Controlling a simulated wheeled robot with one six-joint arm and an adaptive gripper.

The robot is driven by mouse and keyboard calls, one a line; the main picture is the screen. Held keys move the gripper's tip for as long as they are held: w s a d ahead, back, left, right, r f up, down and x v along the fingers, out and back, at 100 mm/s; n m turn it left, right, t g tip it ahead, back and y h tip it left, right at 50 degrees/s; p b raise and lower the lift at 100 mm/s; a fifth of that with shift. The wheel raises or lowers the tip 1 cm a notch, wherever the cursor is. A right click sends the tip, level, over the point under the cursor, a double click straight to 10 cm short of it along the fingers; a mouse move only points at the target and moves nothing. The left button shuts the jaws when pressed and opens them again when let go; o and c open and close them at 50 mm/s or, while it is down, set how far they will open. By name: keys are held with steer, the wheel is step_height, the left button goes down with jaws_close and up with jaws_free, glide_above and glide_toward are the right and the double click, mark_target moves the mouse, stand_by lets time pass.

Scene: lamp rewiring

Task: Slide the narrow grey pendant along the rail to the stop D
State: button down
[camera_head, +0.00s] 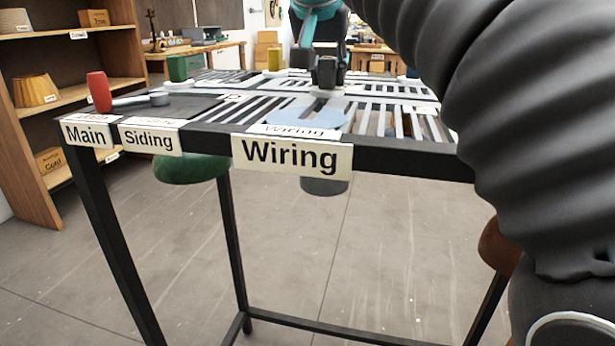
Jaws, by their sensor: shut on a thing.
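My gripper (326,74) is above the slotted table top, fingers down, shut on the upper part of the narrow grey pendant. The grip itself is small and mostly hidden by the fingers. The pendant's dark grey shade (325,186) hangs below the table's front edge, behind the "Wiring" label. A white piece (325,93) shows just under the fingers. I cannot make out a stop marked D.
A green pendant (190,169) hangs at left and a brown one (497,246) at right. A red cylinder (99,92), a green one (177,68) and a yellow one (274,60) stand on the table (400,160). A pale blue disc (306,116) lies in front.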

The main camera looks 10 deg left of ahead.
steer(key=shift+w, duration=0.35)
steer(key=shift+a, duration=0.4)
steer(key=w+a, duration=0.1)
steer(key=a, duration=1.2)
stand_by(0.4)
steer(key=c, duration=0.8)
jaws_free()
steer(key=shift+c, duration=0.2)
